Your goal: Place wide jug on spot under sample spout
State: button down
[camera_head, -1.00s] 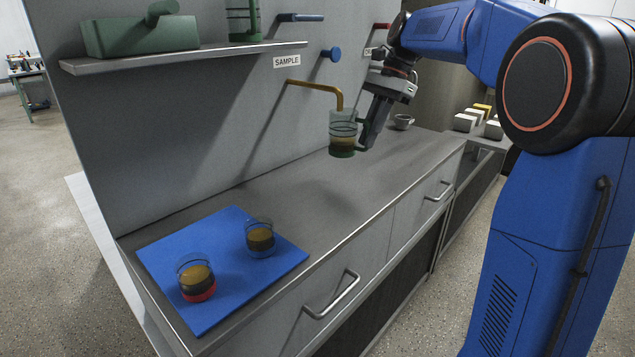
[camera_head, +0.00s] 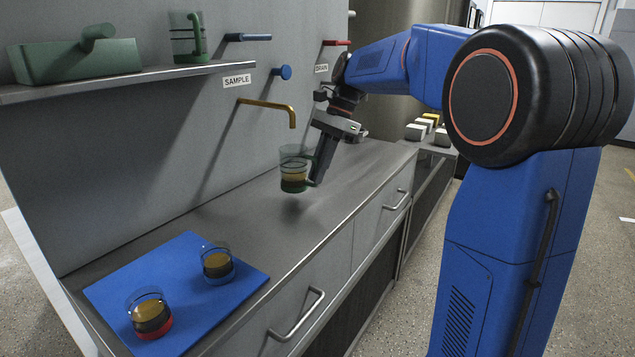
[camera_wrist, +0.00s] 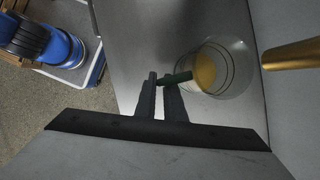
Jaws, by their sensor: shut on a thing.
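The wide jug (camera_head: 294,170) is clear, with a green base and green handle and amber liquid inside. My gripper (camera_head: 314,180) is shut on its handle from the right and holds it upright, apparently a little above the counter. The jug hangs below and slightly in front of the brass sample spout (camera_head: 268,104), whose tip points down. In the wrist view the jug (camera_wrist: 216,68) shows from above, with my gripper (camera_wrist: 165,78) on its green handle and the spout (camera_wrist: 292,54) to the right. The spot under the spout cannot be made out.
Two glass beakers with dark and amber liquid, one red-based (camera_head: 150,314) and one blue-based (camera_head: 217,264), stand on a blue mat (camera_head: 190,250). A shelf (camera_head: 130,80) holds a green container and another green-handled jug (camera_head: 186,38). The mid-counter is clear.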

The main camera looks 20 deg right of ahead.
jog(key=shift+f, duration=1.6)
jog(key=shift+f, duration=0.1)
jog(key=c, duration=1.8)
grip_release()
jog(key=shift+c, duration=0.2)
jog(key=v, duration=1.2)
